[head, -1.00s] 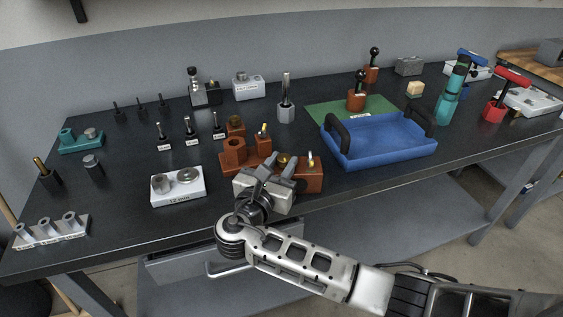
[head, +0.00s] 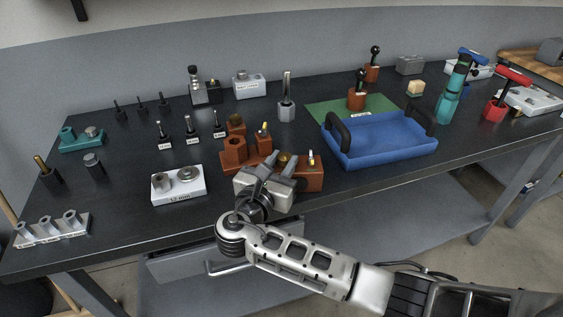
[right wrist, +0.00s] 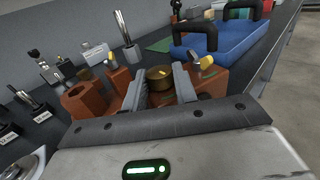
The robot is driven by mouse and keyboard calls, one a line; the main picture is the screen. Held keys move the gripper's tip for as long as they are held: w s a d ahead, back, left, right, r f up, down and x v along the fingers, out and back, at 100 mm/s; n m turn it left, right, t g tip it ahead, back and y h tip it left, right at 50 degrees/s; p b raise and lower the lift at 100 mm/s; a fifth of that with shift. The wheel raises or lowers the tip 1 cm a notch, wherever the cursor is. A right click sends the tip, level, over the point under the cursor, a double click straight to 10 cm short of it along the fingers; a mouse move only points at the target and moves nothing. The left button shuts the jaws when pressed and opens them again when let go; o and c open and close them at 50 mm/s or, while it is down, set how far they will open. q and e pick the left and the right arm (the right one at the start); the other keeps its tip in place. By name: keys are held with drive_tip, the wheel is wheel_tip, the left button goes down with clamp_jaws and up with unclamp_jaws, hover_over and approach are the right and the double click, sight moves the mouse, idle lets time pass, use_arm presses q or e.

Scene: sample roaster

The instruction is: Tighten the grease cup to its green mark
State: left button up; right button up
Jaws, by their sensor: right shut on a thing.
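The brass grease cup (right wrist: 160,73) sits on the orange-brown housing block (right wrist: 212,82) at the table's front edge. In the head view the cup (head: 284,158) is partly hidden by my fingers. My right gripper (right wrist: 160,84) has one finger on each side of the cup and is shut on it. In the head view this gripper (head: 279,163) reaches over the block (head: 312,180) from the front. A small fitting with a yellow part (right wrist: 206,62) stands on the block right of the cup. I cannot make out a green mark on the cup. My left gripper is not in view.
More orange-brown blocks (head: 233,152) stand just behind and left of the gripper. A blue tray (head: 385,152) with dark handles lies close on the right. A white labelled block (head: 180,196) is to the left. The table's front edge runs just below the gripper.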

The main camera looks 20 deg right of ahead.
drive_tip(key=o, duration=1)
drive_tip(key=b+v, duration=0.1)
drive_tip(key=v, duration=1.4)
drive_tip(key=shift+s+a, duration=0.25)
drive_tip(key=shift+s, duration=0.05)
